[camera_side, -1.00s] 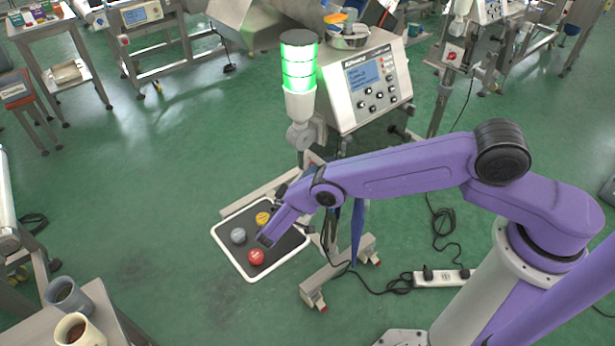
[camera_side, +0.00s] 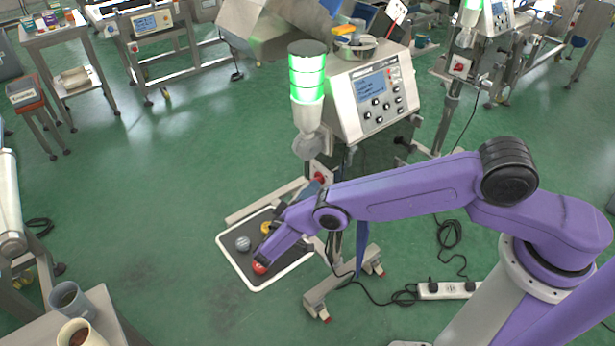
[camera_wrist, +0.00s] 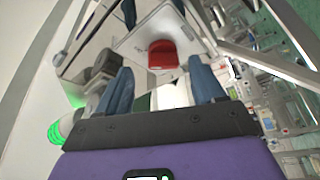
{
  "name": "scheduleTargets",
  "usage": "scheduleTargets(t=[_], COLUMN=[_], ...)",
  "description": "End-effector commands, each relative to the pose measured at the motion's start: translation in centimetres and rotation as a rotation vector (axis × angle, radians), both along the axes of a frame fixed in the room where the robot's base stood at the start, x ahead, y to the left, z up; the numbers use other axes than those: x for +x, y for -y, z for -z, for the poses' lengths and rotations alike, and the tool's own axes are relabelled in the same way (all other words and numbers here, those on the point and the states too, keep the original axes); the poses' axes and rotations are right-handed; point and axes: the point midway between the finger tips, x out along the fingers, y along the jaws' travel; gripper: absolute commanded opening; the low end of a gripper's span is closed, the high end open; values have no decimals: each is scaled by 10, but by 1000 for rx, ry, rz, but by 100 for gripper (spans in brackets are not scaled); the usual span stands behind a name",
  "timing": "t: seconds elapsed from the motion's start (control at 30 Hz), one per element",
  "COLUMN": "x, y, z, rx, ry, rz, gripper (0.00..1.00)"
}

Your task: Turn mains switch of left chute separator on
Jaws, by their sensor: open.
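The separator's control box (camera_side: 372,95) stands at centre with a lit green light tower (camera_side: 307,72). Below it, a red mains switch (camera_side: 320,177) sits on a light plate, partly hidden by my arm. In the wrist view the red switch (camera_wrist: 163,54) shows on its pale plate, ahead of and between my two blue fingers. My gripper (camera_wrist: 160,70) is open and empty, with a gap to the switch. In the side view only a bit of blue finger (camera_side: 312,189) shows just below the switch; the rest is hidden behind my wrist.
Another red switch (camera_side: 459,65) is at upper right.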

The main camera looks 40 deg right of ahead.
Motion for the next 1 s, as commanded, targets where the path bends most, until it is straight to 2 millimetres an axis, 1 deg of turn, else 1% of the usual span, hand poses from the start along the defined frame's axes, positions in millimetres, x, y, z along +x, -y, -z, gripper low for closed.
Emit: scheduleTargets(t=[0.27,0.6,0.7,0.8,1.0], x=[0,0,0,0,0], y=[0,0,1,1,1], z=[-19,-52,-59,-63,-66], rx=[0,1,1,0,0], ry=[0,0,0,1,0], rz=[0,0,1,0,0], gripper=[68,68,68,68,68])
